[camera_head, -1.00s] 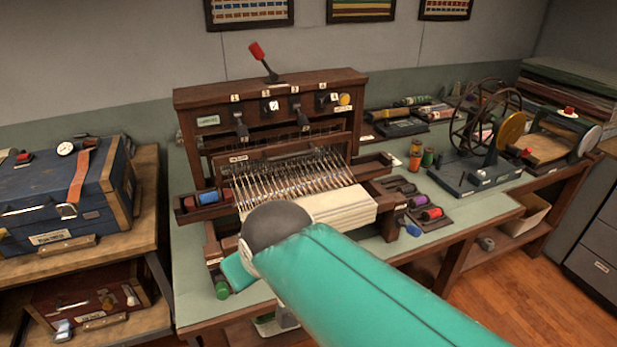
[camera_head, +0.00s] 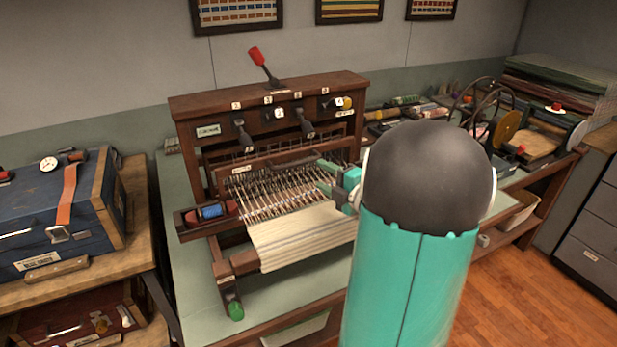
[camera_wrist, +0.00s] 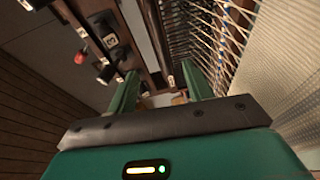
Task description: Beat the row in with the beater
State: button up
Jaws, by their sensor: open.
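The table loom (camera_head: 185,105) stands on the green-topped bench, with pale woven cloth (camera_head: 300,238) at its front and rows of wire heddles and threads (camera_head: 275,190) behind it. A dark bar with an arched handle, which looks like the beater (camera_head: 297,158), lies across the threads near the heddles. My gripper (camera_head: 322,176) is at the right side of the loom, just above the threads and right of that handle. In the wrist view, its two green fingers (camera_wrist: 160,88) are apart with nothing clearly held between them. Heddles and threads (camera_wrist: 205,40) run close beside the right finger.
Levers with tags (camera_head: 278,113) and a red-knobbed lever (camera_head: 262,65) stand on the loom's upper frame. A side tray with red and blue spools (camera_head: 211,211) sits at its left. A blue chest (camera_head: 60,215) is further left.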

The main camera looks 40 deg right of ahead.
aim_at(297, 165)
jog(key=shift+n+y, duration=0.6)
jog(key=shift+w+a+f, duration=0.1)
jog(key=shift+w+f, duration=0.05)
jog(key=shift+w, duration=1.3)
jog(key=shift+w+a+f, duration=0.1)
jog(key=shift+w, duration=1.3)
jog(key=shift+w+a+f, duration=0.1)
jog(key=shift+w+f, duration=0.05)
jog(key=shift+w, duration=1.3)
grip_shut()
jog(key=shift+s, duration=0.1)
